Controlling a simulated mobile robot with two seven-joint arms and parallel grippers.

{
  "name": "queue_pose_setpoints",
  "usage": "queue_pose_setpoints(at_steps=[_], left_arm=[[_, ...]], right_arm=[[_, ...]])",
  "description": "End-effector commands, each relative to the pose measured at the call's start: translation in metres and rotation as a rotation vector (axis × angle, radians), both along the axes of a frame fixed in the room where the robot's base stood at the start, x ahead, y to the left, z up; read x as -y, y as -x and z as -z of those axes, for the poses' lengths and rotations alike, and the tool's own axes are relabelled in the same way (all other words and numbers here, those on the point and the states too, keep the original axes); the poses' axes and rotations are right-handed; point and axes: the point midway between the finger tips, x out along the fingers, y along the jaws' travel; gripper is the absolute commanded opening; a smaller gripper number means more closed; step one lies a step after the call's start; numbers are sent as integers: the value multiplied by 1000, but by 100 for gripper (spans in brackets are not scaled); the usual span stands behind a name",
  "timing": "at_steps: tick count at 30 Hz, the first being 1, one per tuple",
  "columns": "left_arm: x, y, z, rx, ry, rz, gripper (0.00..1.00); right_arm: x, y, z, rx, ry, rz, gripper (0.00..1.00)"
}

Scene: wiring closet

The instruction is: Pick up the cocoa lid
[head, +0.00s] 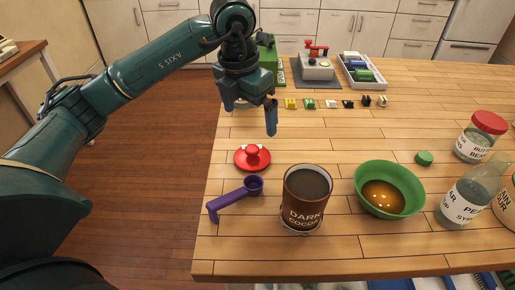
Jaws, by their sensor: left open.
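The cocoa lid appears to be the red round lid (252,158) with a knob on top, lying on the wooden table near its left edge. The dark cocoa jar (304,200) stands uncovered in front of it to the right, with dark contents showing. My left gripper (250,118) is open, fingers pointing down, above and just behind the red lid. It holds nothing that I can see, and it is apart from the lid. My right gripper is not in view.
A purple scoop (232,198) lies left of the jar. A green bowl (390,190) with brown liquid, a small green lid (424,158) and labelled jars (464,200) stand to the right. Small coloured blocks, a grey-white device (316,68) and a tray (362,76) are at the back.

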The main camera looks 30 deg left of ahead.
Motion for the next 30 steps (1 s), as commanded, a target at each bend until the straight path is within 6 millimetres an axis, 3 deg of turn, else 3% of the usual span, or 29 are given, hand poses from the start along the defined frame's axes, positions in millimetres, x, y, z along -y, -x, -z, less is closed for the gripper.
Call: queue_pose_setpoints(at_steps=[7, 16, 24, 30], left_arm=[[2, -6, 47, -5, 0, 0, 100], [2, -8, 71, -4, 1, 1, 100], [1, -12, 109, -3, 1, 1, 100], [2, -13, 114, 0, 1, 1, 100]], right_arm=[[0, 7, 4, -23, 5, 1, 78], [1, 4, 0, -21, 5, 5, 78], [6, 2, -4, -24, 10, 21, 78], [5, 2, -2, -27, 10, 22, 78]])
